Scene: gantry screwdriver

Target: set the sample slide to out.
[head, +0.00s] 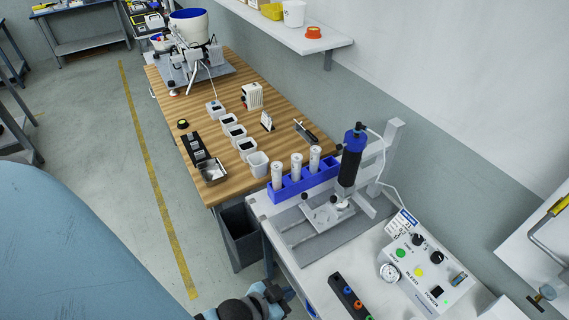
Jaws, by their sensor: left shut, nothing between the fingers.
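The blue and black screwdriver unit (351,160) stands upright on a gantry at the right-hand bench. Below it a pale grey plate (322,215) with small dark holes lies on a darker grey base (345,245); this looks like the sample slide, but I cannot tell how far out it sits. My left gripper (277,293) is at the bottom edge, beside the bench's near left edge, shut and empty. It is well apart from the plate. My right gripper is not in view.
A control box (428,271) with buttons, knobs and a gauge stands right of the gantry. A blue rack (304,181) holds white cylinders behind the plate. A black strip with coloured knobs (350,298) lies at the front. A wooden table (215,95) with several small containers stands behind.

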